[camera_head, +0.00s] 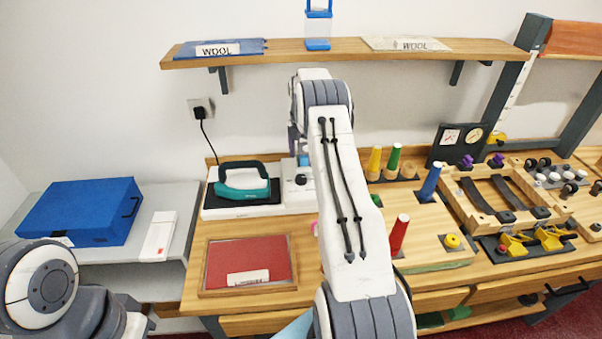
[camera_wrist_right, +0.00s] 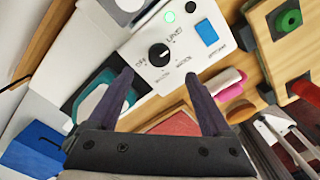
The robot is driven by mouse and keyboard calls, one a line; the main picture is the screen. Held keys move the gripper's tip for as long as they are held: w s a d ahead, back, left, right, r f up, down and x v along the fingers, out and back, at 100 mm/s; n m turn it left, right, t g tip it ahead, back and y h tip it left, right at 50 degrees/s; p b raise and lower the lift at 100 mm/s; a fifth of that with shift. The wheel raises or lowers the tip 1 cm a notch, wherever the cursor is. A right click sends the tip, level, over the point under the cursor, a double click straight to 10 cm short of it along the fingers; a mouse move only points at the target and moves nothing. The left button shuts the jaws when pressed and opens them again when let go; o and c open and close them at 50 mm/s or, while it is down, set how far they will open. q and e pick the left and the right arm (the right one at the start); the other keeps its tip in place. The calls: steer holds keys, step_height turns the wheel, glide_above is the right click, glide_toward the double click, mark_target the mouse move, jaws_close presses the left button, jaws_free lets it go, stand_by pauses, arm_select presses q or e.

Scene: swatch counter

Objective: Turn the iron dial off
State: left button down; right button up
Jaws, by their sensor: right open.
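The iron dial (camera_wrist_right: 159,55) is a round black knob on a white panel (camera_wrist_right: 150,77) with printed labels around it. A pale mark on it seems to point up and right, toward the label that looks like LINEN. A green light (camera_wrist_right: 170,17) shows above it. In the head view the dial (camera_head: 301,179) is beside the teal iron (camera_head: 243,183), which rests on its base. My right gripper (camera_wrist_right: 158,82) is open and empty, with its purple fingers apart on either side below the dial in the wrist view, not touching it. My left gripper is out of view.
A shelf (camera_head: 350,48) with wool swatches runs above the counter. A red framed swatch (camera_head: 248,262) lies in front of the iron. A blue case (camera_head: 84,210) stands on the grey side table. Coloured cones and a wooden frame (camera_head: 505,205) fill the right side.

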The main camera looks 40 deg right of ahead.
mark_target(301, 177)
step_height(301, 177, down, 7)
steer(key=p, duration=0.2)
steer(key=shift+a+p, duration=0.1)
steer(key=shift+p, duration=0.25)
steer(key=shift+f, duration=0.7)
jaws_close()
